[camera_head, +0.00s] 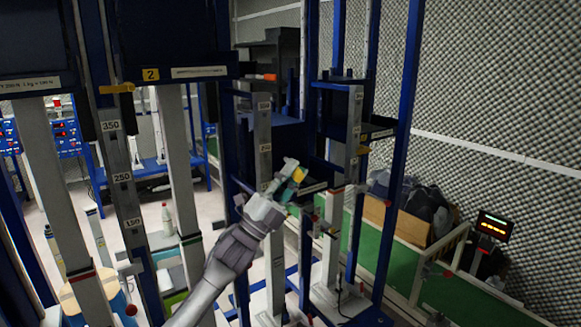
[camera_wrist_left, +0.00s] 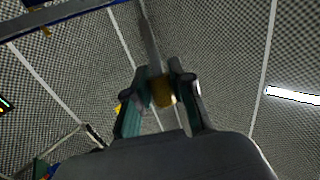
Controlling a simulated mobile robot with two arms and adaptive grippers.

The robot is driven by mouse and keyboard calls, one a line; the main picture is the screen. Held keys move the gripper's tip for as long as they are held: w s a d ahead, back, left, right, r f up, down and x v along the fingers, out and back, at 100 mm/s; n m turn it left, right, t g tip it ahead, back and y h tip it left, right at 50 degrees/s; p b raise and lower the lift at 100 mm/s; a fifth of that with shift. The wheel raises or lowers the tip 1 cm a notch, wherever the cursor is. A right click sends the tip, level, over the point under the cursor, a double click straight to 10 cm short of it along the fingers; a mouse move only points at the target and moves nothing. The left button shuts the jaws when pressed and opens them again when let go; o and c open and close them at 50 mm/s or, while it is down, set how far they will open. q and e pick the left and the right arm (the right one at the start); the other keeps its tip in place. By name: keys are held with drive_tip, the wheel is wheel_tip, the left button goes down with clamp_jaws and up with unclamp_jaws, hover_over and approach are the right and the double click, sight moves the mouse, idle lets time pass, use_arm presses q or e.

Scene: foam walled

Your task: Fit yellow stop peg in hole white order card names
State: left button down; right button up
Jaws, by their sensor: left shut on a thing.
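My left gripper (camera_head: 290,172) is in the middle of the head view, beside the blue rig frames. It is shut on the yellow stop peg (camera_head: 299,175). In the left wrist view the peg's yellow part (camera_wrist_left: 162,91) is between the fingers (camera_wrist_left: 160,85), and a grey rod points away from it. I cannot tell which white label is the order card. My right gripper is not in view.
Another yellow peg (camera_head: 117,88) sticks out at the top of the left post. Blue uprights (camera_head: 398,140) stand close right of my left gripper. A green-topped bench (camera_head: 385,255) and a red-digit display (camera_head: 492,225) are at the right. Foam walls surround the room.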

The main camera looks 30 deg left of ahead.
use_arm(q)
drive_tip(key=shift+w+a+r, duration=0.1)
drive_tip(key=shift+a+r, duration=0.25)
drive_tip(key=shift+n+y, duration=0.3)
drive_tip(key=shift+y, duration=0.2)
drive_tip(key=a+n+y, duration=0.1)
drive_tip(key=n+y, duration=0.1)
drive_tip(key=y, duration=0.1)
drive_tip(key=a+n+t+y, duration=0.1)
drive_tip(key=n+y, duration=0.2)
drive_tip(key=w+a+n+y, duration=0.1)
drive_tip(key=a+n+y, duration=0.1)
drive_tip(key=y, duration=0.1)
drive_tip(key=shift+w+f+t+y+p, duration=0.1)
drive_tip(key=shift+f+t+y+p, duration=0.15)
drive_tip(key=shift+t+y+p, duration=0.1)
drive_tip(key=shift+d, duration=0.1)
drive_tip(key=shift+b, duration=0.3)
idle(0.5)
drive_tip(key=shift+w+a+b, duration=0.25)
drive_tip(key=shift+a, duration=0.4)
drive_tip(key=shift+w+a+b, duration=0.25)
drive_tip(key=shift+a, duration=0.4)
